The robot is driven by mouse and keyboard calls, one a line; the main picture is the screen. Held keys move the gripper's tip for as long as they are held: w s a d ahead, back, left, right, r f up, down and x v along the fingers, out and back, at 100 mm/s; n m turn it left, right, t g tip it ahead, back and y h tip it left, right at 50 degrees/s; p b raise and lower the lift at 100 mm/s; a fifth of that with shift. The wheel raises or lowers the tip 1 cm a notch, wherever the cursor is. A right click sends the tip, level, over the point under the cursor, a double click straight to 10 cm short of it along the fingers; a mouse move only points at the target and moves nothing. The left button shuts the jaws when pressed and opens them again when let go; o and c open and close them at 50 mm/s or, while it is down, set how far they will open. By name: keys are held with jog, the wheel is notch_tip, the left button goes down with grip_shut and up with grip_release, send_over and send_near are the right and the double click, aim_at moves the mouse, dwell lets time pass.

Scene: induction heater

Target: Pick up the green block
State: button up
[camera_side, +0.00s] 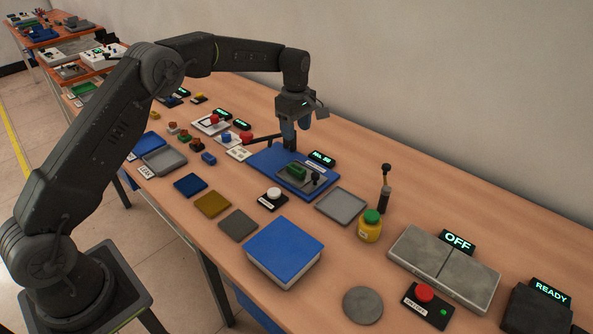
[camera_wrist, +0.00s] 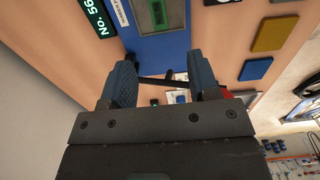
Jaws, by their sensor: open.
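A green block (camera_side: 297,170) lies on a grey plate (camera_side: 318,186) on a blue base (camera_side: 263,158) in the side view. A smaller green block (camera_side: 183,137) sits among small coloured blocks farther left. My gripper (camera_side: 290,144) points down above the back left part of the blue base, to the left of the plate. Its jaws are open with nothing seen held. In the wrist view my gripper (camera_wrist: 161,72) shows two spread fingers over the blue base (camera_wrist: 160,47). A greenish rectangle (camera_wrist: 176,13) at the top edge, cut off by the frame, appears to be the block on the plate.
A dark lever (camera_side: 264,138) stands close to my gripper.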

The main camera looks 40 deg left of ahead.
send_over(298, 168)
jog(key=f, duration=0.8)
jog(key=shift+s+a, duration=0.2)
jog(key=shift+w+d+f, duration=0.15)
jog(key=shift+f, duration=2.55)
grip_shut()
